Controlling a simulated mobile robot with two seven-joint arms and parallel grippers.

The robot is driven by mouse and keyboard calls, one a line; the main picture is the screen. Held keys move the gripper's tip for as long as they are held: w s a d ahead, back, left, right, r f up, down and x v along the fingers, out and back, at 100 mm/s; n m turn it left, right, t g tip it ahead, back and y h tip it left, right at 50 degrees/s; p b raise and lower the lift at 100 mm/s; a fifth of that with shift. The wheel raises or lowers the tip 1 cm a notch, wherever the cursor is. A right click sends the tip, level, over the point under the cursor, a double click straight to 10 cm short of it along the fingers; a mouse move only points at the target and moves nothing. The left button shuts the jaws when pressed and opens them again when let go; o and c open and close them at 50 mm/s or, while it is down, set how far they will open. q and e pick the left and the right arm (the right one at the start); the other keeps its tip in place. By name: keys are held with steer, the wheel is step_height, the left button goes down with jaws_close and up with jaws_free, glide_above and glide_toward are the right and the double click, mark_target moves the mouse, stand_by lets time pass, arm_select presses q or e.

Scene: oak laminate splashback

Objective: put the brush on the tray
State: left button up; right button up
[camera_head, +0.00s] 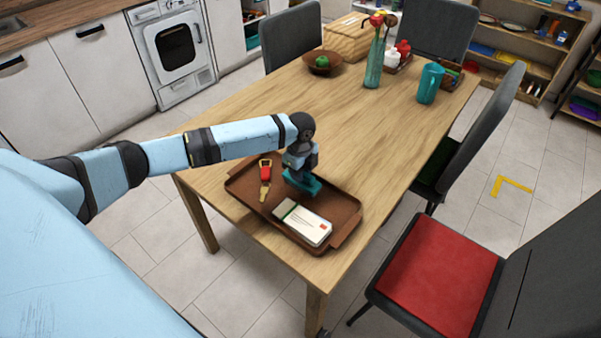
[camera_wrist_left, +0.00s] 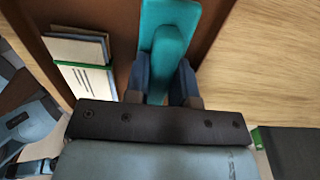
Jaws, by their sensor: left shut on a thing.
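The brown tray (camera_head: 343,205) lies on the near end of the wooden table. The teal brush (camera_head: 308,184) is at my left gripper (camera_head: 302,177), over the far right part of the tray. In the left wrist view the brush (camera_wrist_left: 168,45) sits between the two fingers of the left gripper (camera_wrist_left: 167,88), which is shut on it. The brush looks at or just above the tray floor; I cannot tell if it touches. The tray also shows in the left wrist view (camera_wrist_left: 121,30). My right gripper is not in view.
On the tray are a bundle of envelopes (camera_head: 303,223) with a green band and a red-tagged key (camera_head: 265,180). Farther back on the table stand a bowl (camera_head: 322,63), a vase (camera_head: 375,62) and a teal jug (camera_head: 430,83). The table's middle is clear. Chairs surround it.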

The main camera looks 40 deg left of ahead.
arm_select(q)
steer(key=shift+f, duration=0.15)
steer(key=o, duration=0.9)
steer(key=shift+f, duration=0.1)
step_height(320, 180, up, 12)
steer(key=shift+r+p, duration=0.2)
steer(key=shift+p, duration=0.15)
steer(key=shift+s+f, duration=0.1)
